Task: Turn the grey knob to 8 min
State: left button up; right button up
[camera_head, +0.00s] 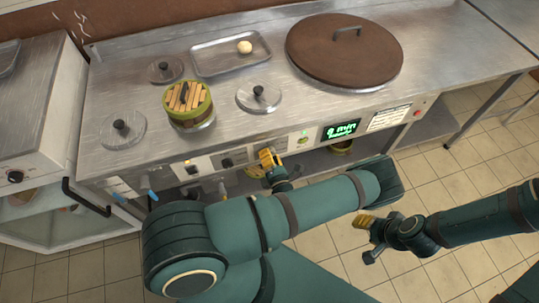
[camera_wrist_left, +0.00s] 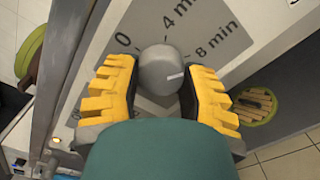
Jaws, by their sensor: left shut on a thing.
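The grey knob (camera_wrist_left: 160,70) shows in the left wrist view, on a dial (camera_wrist_left: 190,35) marked 0, 4 min and 8 min. Its white pointer line points right and slightly up, toward the 8 min side. My left gripper (camera_wrist_left: 162,92) has its yellow fingers on either side of the knob, shut on it. In the head view my left gripper (camera_head: 268,160) is at the counter's front panel and hides the knob. A lit green display (camera_head: 341,129) to its right seems to read 8 min; its second line is unreadable. My right gripper (camera_head: 364,222) hangs away from the panel, its opening unclear.
On the steel counter (camera_head: 235,120) stand a green-banded steamer with a wooden lid (camera_head: 186,98), several round steel lids, a tray (camera_head: 205,64) with a pale ball (camera_head: 245,47), and a big brown lid (camera_head: 345,55). Taps (camera_head: 149,193) stick out at the front left. Tiled floor is clear at right.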

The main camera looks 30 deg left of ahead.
pick_arm(q)
jog(key=o, duration=1.2)
jog(key=shift+a, duration=0.1)
jog(key=shift+o, duration=0.2)
jog(key=v, duration=1.2)
